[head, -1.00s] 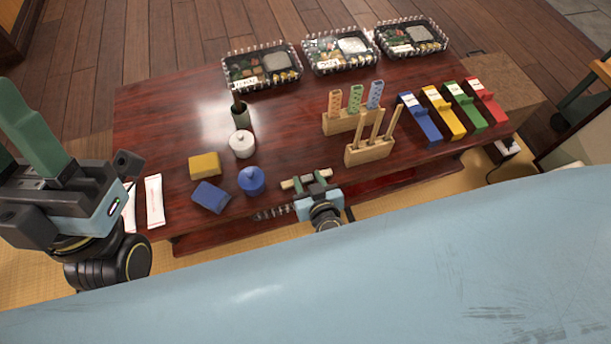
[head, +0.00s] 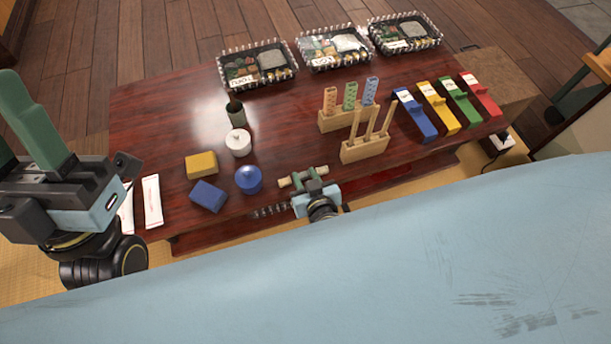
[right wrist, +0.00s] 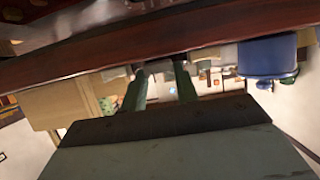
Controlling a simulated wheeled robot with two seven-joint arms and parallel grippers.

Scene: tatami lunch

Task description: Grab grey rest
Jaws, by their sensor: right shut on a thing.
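My right gripper (head: 309,177) is at the near edge of the dark red table (head: 290,110). Its green fingers are shut on a small pale bar, the grey rest (head: 286,183), which looks tan-grey here. Its ends stick out on both sides of the fingers; the middle is hidden. In the right wrist view the green fingers (right wrist: 160,82) are below the table edge in the picture, and the grip is hard to make out. My left gripper (head: 14,135) is at the far left, fingers apart, seemingly empty and partly out of frame.
A blue pot (head: 248,180), blue block (head: 208,196) and yellow block (head: 201,164) stand left of the right gripper. A wooden holder with sticks (head: 364,150) is to its right. Lunch boxes (head: 256,64) line the far edge. The table middle is fairly clear.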

